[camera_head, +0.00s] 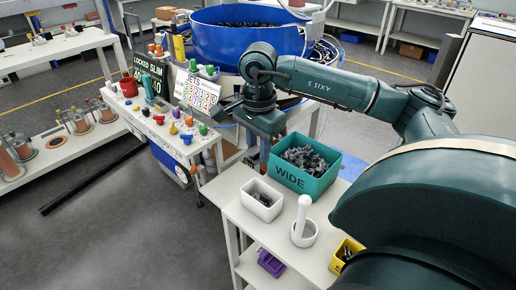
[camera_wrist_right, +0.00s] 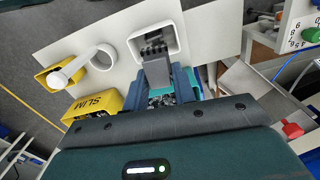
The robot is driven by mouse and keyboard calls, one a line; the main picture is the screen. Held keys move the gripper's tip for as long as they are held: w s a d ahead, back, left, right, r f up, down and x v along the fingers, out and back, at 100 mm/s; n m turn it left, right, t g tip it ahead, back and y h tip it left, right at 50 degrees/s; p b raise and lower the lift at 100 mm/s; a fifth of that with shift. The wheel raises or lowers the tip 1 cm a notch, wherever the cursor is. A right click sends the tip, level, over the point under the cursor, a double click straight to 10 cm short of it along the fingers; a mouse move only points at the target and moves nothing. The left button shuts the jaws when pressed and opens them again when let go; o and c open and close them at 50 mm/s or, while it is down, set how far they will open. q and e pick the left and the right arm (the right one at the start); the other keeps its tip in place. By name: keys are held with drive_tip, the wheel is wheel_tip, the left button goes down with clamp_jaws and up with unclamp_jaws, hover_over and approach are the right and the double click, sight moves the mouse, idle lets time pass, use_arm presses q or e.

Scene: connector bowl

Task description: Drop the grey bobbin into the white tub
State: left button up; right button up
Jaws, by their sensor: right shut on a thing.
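The white tub (camera_head: 262,212) stands on the white table, left of a teal bin, with something dark grey inside. It also shows in the wrist view (camera_wrist_right: 181,42). My right gripper (camera_head: 264,152) hangs beside the teal bin in the head view. In the wrist view, its blue-grey fingers (camera_wrist_right: 160,85) are shut on a grey piece (camera_wrist_right: 156,70), which I take as the grey bobbin. The piece's far end overlaps the tub's opening in that view. I cannot tell its height above the tub. The head view hides the piece. My left gripper is out of view.
The teal bin (camera_head: 290,178) marked WIDE holds many grey parts. A white round cup (camera_head: 304,238) with a white rod stands near a yellow bin (camera_head: 345,258). A purple bin (camera_head: 271,263) sits lower. A crowded table (camera_head: 180,150) stands left.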

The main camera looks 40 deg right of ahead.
sight(258, 156)
wheel_tip(258, 156, down, 5)
drive_tip(key=b, duration=0.3)
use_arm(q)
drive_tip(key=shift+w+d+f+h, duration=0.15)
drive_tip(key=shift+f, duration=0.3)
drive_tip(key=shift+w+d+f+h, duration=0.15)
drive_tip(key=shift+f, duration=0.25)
use_arm(e)
drive_tip(key=shift+f, duration=0.3)
drive_tip(key=o, duration=1)
wheel_tip(258, 156, up, 12)
drive_tip(key=shift+f+p, duration=0.1)
drive_tip(key=shift+p, duration=0.35)
drive_tip(key=shift+r+p, duration=0.35)
drive_tip(key=shift+r, duration=0.4)
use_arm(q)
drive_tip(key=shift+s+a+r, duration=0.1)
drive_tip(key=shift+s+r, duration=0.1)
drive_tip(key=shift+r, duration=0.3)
